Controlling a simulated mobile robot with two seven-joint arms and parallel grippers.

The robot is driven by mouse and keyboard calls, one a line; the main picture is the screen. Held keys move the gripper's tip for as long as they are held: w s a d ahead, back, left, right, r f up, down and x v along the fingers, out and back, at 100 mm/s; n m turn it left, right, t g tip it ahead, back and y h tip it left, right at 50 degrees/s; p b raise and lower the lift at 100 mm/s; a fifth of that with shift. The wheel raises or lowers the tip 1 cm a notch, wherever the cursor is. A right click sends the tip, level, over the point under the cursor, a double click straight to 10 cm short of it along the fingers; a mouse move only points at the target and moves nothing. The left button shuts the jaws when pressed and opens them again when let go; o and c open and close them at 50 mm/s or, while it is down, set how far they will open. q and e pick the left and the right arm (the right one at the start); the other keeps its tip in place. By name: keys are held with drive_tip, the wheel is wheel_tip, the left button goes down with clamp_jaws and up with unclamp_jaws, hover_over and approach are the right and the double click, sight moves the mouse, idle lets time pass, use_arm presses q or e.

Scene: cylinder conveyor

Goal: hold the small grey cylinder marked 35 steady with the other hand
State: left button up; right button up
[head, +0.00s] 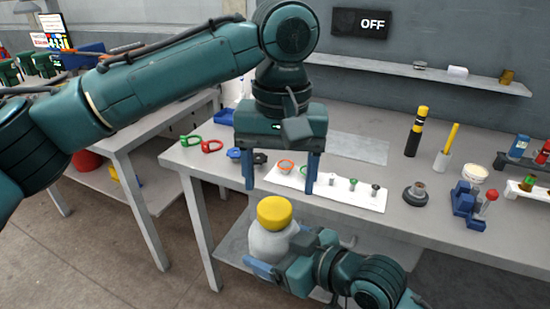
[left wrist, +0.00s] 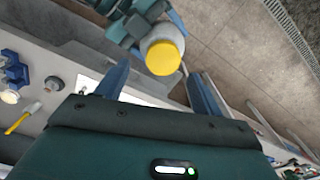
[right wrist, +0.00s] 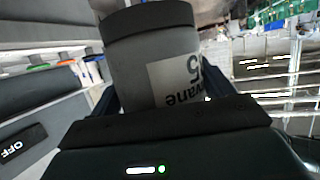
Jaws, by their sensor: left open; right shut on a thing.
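The small grey cylinder (head: 268,243) has a pale grey body and a yellow top. It is held upright or nearly so in front of the table. My right gripper (head: 288,258) is shut on its body. In the left wrist view the yellow top (left wrist: 163,57) shows beyond and between the open fingers.
The grey table (head: 330,165) behind holds a white board (head: 345,195) with small parts, a dark round base (head: 414,194), a blue fixture (head: 466,205), a black-yellow cylinder (head: 417,132) and coloured rings (head: 212,146). A lower shelf lies under it. Open floor is at the left.

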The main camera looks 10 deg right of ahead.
sight(275, 207)
use_arm(q)
drive_tip(key=m, duration=0.4)
drive_tip(key=shift+r, duration=0.2)
drive_tip(key=m, duration=0.6)
drive_tip(key=shift+w+a+r+m, duration=0.15)
drive_tip(key=shift+r+m, duration=0.15)
drive_tip(key=shift+m, duration=0.1)
drive_tip(key=m, duration=0.6)
drive_tip(key=shift+w+r, duration=0.1)
drive_tip(key=shift+r, duration=0.2)
drive_tip(key=m, duration=0.4)
drive_tip(key=shift+a+r+m, duration=0.15)
drive_tip(key=shift+r+m, duration=0.05)
drive_tip(key=shift+m, duration=0.1)
drive_tip(key=shift+f, duration=4)
